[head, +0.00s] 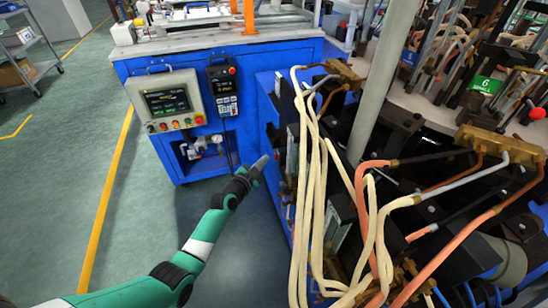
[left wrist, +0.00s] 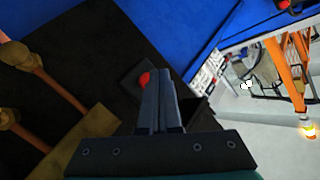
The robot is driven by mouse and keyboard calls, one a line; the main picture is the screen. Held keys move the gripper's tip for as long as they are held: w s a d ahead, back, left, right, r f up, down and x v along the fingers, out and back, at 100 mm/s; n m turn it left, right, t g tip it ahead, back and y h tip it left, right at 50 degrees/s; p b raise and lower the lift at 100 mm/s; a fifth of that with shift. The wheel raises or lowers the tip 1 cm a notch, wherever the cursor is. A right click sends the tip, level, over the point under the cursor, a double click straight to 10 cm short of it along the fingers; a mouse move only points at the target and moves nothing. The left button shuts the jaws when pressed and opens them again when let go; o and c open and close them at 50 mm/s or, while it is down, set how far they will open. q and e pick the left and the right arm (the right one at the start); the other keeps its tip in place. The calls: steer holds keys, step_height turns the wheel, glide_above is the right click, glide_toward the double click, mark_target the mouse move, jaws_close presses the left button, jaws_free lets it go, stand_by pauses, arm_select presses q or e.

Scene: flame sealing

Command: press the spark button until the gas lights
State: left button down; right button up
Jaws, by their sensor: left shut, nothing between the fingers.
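A red button (left wrist: 144,79) on a small dark box shows in the left wrist view, just left of my fingertips. I cannot tell whether the fingers touch it, and they hide part of the box. I cannot make this button out in the head view. My left gripper (left wrist: 160,74) is shut and empty, its fingers side by side. In the head view my left gripper (head: 263,162) reaches in beside the left side of the blue machine with the pale hoses. My right gripper is in neither view.
Pale hoses (head: 311,170) hang just right of my left gripper. A control panel (head: 167,101) with several buttons and a black pendant (head: 223,86) are on the blue cabinet behind. Brass fittings (left wrist: 80,150) lie left in the left wrist view. Open floor (head: 60,170) is at left.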

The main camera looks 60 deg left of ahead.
arm_select(q)
steer(key=shift+w, duration=0.1)
steer(key=shift+w+d, duration=0.1)
steer(key=shift+w, duration=0.25)
steer(key=shift+w+d, duration=0.2)
steer(key=shift+w, duration=0.3)
stand_by(0.6)
stand_by(0.4)
steer(key=shift+s+a+b, duration=0.25)
steer(key=shift+s+b, duration=0.1)
steer(key=shift+s, duration=0.55)
